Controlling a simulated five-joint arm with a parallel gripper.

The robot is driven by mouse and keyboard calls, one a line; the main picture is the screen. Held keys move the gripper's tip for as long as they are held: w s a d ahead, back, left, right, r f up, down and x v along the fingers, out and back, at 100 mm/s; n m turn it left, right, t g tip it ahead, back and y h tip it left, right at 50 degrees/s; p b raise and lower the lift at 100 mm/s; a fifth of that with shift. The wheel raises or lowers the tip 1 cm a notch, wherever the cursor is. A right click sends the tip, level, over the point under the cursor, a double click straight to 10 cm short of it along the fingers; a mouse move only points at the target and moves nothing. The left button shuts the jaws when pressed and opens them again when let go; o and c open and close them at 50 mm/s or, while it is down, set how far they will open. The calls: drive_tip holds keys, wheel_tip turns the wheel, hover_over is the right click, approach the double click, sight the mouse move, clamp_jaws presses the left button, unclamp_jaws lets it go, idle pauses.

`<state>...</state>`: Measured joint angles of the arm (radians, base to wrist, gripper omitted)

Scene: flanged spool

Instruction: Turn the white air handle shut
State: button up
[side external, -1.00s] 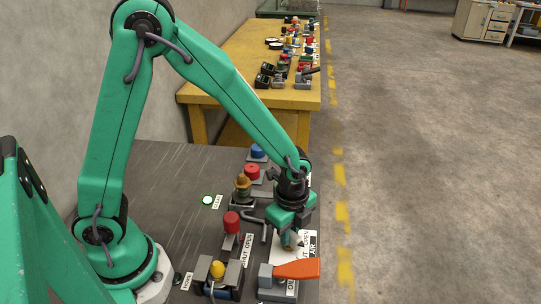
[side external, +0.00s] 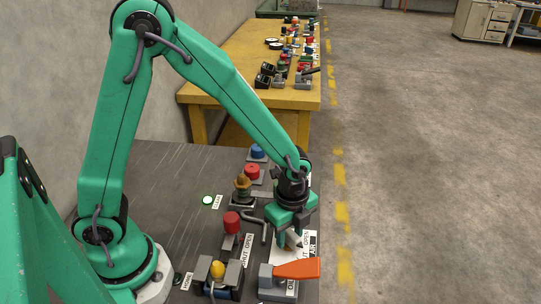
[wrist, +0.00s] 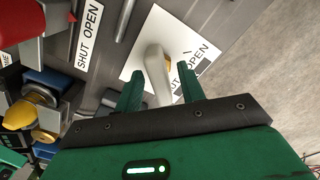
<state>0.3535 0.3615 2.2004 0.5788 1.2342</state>
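The white air handle (wrist: 156,68) stands over a white plate (wrist: 176,24) lettered "OPEN", with part of the lettering hidden. In the wrist view my gripper (wrist: 161,84) is open. One green finger is on each side of the handle's near end, with gaps showing; I see no clear contact. In the side view my gripper (side external: 289,233) points down over the plate (side external: 309,240), which reads "OPEN" and "AIR". There the white handle (side external: 294,240) shows only in part, close to the fingers.
An orange lever (side external: 297,269) on a grey block is close in front of my gripper. A red knob (side external: 232,222), a bent grey bar (side external: 264,228) and a yellow knob (side external: 217,270) are to its left. Bare floor (side external: 420,170) lies right of the bench.

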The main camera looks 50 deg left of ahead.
sight(290, 231)
drive_tip(key=shift+r, duration=0.15)
drive_tip(key=shift+r, duration=3.8)
drive_tip(key=shift+s+a+r+n, duration=0.1)
drive_tip(key=shift+a+r+n, duration=0.3)
drive_tip(key=shift+r, duration=0.1)
drive_tip(key=s+a+r+n+t, duration=0.5)
drive_tip(key=s+a+r+n, duration=0.6)
drive_tip(key=n, duration=0.6)
wheel_tip(290, 231, up, 2)
drive_tip(key=shift+a+r+t, duration=0.1)
drive_tip(key=shift+a+t, duration=0.2)
